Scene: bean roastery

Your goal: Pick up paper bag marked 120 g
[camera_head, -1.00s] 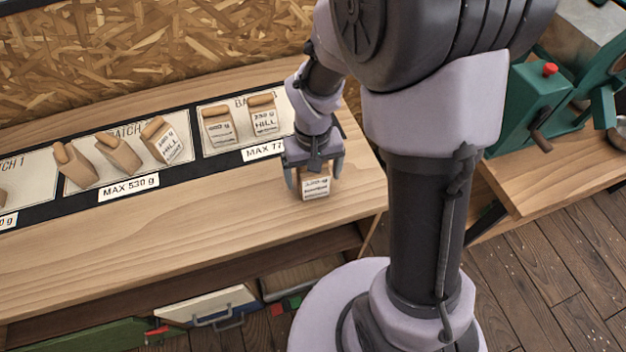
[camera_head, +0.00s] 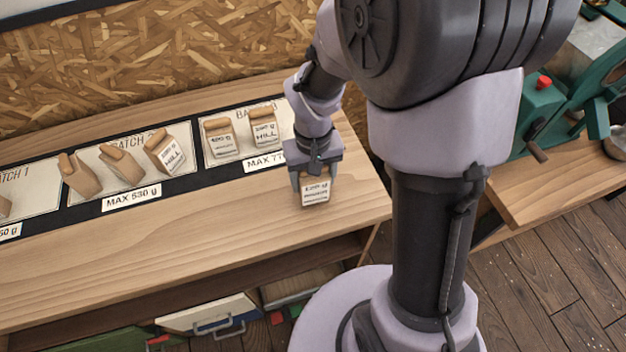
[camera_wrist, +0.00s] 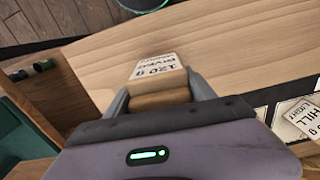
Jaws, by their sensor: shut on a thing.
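The paper bag marked 120 g (camera_head: 315,192) is brown with a white label. My gripper (camera_head: 314,176) is shut on its top, at the right end of the wooden bench. In the wrist view the bag (camera_wrist: 157,68) sits between the two fingers of my gripper (camera_wrist: 160,100), and its label reads 120 g. The head view does not clearly show whether the bag's bottom touches the bench top. The bag's upper part is hidden by the gripper in the head view.
The wooden bench (camera_head: 190,232) is clear in front. Behind are batch mats with several paper bags, including two on the right mat (camera_head: 240,150) near my gripper. A MAX 530 g sign (camera_head: 131,198) marks the middle mat. A green machine (camera_head: 538,118) stands on the right table.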

